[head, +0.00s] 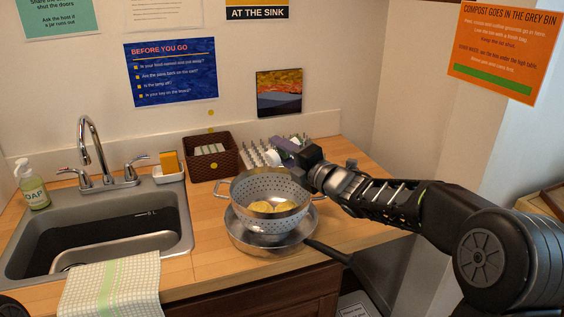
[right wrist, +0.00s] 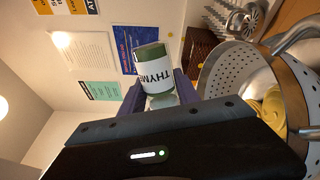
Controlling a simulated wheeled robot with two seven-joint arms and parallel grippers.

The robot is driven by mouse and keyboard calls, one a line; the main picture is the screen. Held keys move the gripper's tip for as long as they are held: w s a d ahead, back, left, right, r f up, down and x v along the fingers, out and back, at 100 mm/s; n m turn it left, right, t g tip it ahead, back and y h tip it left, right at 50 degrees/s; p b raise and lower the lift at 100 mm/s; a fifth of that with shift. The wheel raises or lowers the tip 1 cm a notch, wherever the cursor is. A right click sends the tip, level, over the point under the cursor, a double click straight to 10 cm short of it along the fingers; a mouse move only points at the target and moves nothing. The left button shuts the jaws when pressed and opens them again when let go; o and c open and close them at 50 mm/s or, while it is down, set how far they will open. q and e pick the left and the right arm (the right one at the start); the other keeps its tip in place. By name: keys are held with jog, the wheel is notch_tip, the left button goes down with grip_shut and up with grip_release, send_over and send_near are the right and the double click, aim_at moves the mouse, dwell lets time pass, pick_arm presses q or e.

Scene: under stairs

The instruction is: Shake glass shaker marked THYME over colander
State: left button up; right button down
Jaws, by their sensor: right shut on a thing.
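The glass shaker (right wrist: 153,62) shows in the right wrist view, with green contents and a white label reading THYME. My right gripper (right wrist: 160,100) is shut on it with purple fingers. In the head view my right gripper (head: 287,146) is just above and behind the colander's right rim, and the shaker is small and hard to make out there. The metal colander (head: 245,188) has perforated walls and two handles, holds yellow food (head: 283,207), and also shows in the right wrist view (right wrist: 232,72).
The colander sits in a steel pan (head: 244,237) whose black handle (head: 328,251) points right past the counter edge. Behind are a brown basket (head: 212,166) and a spiked rack (head: 262,153). The sink (head: 100,240), soap bottle (head: 33,188) and checked towel (head: 112,288) are left.

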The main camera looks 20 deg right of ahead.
jog(key=n+b, duration=0.2)
jog(key=b, duration=0.1)
jog(key=shift+a+r+n, duration=0.2)
jog(key=shift+r+n, duration=0.15)
jog(key=shift+n, duration=0.05)
jog(key=shift+s+r+n+b, duration=0.1)
jog(key=shift+r+n+b, duration=0.3)
jog(key=shift+n, duration=0.2)
dwell(0.9)
jog(key=shift+r+p, duration=1)
jog(key=shift+r, duration=0.5)
jog(key=shift+f, duration=0.1)
notch_tip(320, 180, down, 3)
jog(key=b, duration=0.3)
jog(key=shift+f+b, duration=0.1)
jog(key=shift+b, duration=0.3)
jog(key=shift+r, duration=0.2)
